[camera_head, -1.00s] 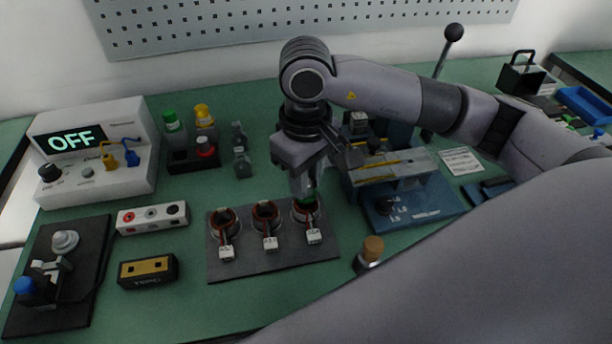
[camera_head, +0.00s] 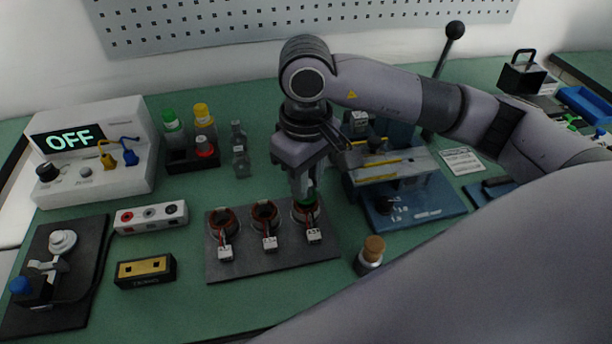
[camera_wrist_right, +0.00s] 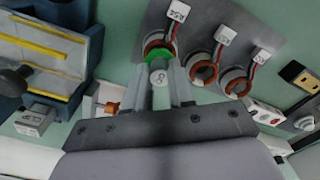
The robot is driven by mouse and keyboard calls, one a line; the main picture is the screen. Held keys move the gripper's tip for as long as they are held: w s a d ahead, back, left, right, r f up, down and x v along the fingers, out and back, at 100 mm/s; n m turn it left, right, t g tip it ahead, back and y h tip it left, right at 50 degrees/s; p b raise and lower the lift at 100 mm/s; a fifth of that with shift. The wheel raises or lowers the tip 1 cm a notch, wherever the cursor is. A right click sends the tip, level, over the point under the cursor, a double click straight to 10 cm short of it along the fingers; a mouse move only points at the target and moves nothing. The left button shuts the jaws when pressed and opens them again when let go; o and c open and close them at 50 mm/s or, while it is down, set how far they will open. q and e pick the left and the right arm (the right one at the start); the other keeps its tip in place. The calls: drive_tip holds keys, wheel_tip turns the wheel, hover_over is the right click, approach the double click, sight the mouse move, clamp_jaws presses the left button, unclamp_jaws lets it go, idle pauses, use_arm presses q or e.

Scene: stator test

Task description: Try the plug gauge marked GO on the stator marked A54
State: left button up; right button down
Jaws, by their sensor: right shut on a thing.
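My right gripper (camera_head: 304,192) is shut on the plug gauge (camera_wrist_right: 159,80), a pale handle with a green band, and points down over the rightmost of three stators. The green band (camera_wrist_right: 158,57) sits at the mouth of that stator (camera_wrist_right: 157,43), a copper-wound ring. How deep the gauge's tip is in the bore is hidden. This stator's white tag (camera_wrist_right: 178,11) appears to read A54 in the right wrist view. The other two stators (camera_head: 265,214) (camera_head: 222,221) stand to its left in the head view, each with a white tag. My left gripper is not in view.
The stators stand on a dark mat (camera_head: 240,270). A blue fixture (camera_head: 425,205) stands close to the right of my gripper. A cork-topped piece (camera_head: 371,253) is in front. A tester reading OFF (camera_head: 95,150) and bottles (camera_head: 205,122) are at the left.

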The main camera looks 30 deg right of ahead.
drive_tip(key=shift+f+b, duration=0.75)
drive_tip(key=shift+b, duration=1.15)
idle(2.5)
drive_tip(key=shift+r, duration=0.25)
idle(1.0)
drive_tip(key=shift+r, duration=0.4)
drive_tip(key=shift+r, duration=0.5)
drive_tip(key=shift+r+p, duration=0.25)
drive_tip(key=shift+p, duration=0.05)
drive_tip(key=shift+r, duration=0.25)
idle(0.3)
drive_tip(key=shift+r, duration=0.35)
drive_tip(key=shift+r, duration=0.1)
